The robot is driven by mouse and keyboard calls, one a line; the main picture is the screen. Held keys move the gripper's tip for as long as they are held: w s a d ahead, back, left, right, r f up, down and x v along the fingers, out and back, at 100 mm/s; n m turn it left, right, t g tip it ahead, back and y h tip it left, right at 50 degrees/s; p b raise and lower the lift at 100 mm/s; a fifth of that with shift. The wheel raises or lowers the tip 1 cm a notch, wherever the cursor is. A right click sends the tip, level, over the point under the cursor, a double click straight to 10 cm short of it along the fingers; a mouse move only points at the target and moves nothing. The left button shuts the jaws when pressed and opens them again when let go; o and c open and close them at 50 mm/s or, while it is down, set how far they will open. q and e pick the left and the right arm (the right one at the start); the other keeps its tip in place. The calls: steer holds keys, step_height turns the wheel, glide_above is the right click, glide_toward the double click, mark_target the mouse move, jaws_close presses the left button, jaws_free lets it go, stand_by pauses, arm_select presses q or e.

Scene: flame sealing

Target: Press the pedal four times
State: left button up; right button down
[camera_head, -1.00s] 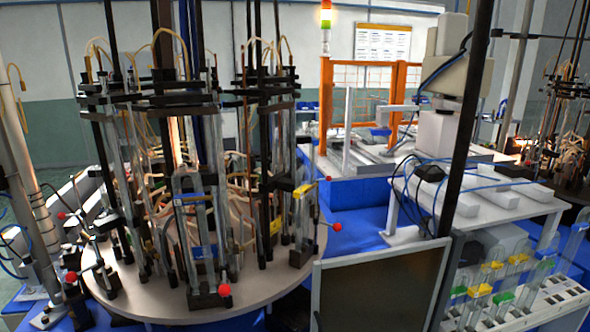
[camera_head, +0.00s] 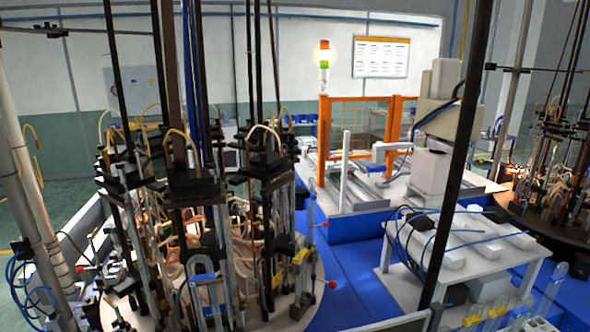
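No pedal shows in this view. Neither of my grippers is in view. The flame sealing machine (camera_head: 300,316) fills the left, a round pale table carrying black clamps, glass tubes and tan hoses. Red ball knobs (camera_head: 332,284) stick out at its edge. The floor in front of the machine lies below the picture, so anything there is hidden.
A blue platform (camera_head: 350,280) lies right of the machine. On it stand a white table (camera_head: 392,262) with blue cables and an orange-framed cell (camera_head: 323,140). A dark vertical post (camera_head: 462,165) crosses the right side. Glass tubes (camera_head: 497,312) stand at bottom right.

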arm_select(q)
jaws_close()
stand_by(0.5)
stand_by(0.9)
